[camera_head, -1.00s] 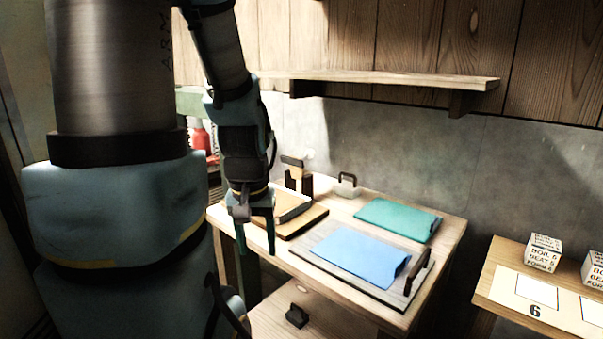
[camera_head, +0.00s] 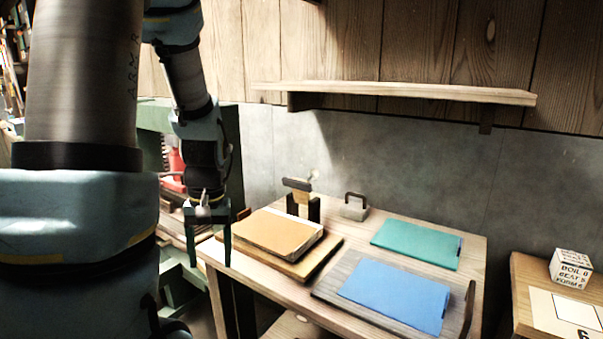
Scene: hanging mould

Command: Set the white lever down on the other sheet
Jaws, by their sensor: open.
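My gripper (camera_head: 209,246) hangs with two green fingers apart and nothing between them, left of the table's near-left corner. A blue sheet (camera_head: 394,293) lies on a grey board on the table. A teal sheet (camera_head: 415,244) lies behind it on the bare table top. I cannot make out a clear white lever. A pale block with a dark handle (camera_head: 354,207) stands at the back of the table, left of the teal sheet and on neither sheet.
A tan slab (camera_head: 272,232) lies on a wooden board at the table's left, with a wooden-topped tool (camera_head: 298,196) behind it. The grey board (camera_head: 327,286) has an upright dark handle at right. A shelf (camera_head: 400,91) overhangs the back. A lettered cube (camera_head: 570,268) stands on the right table.

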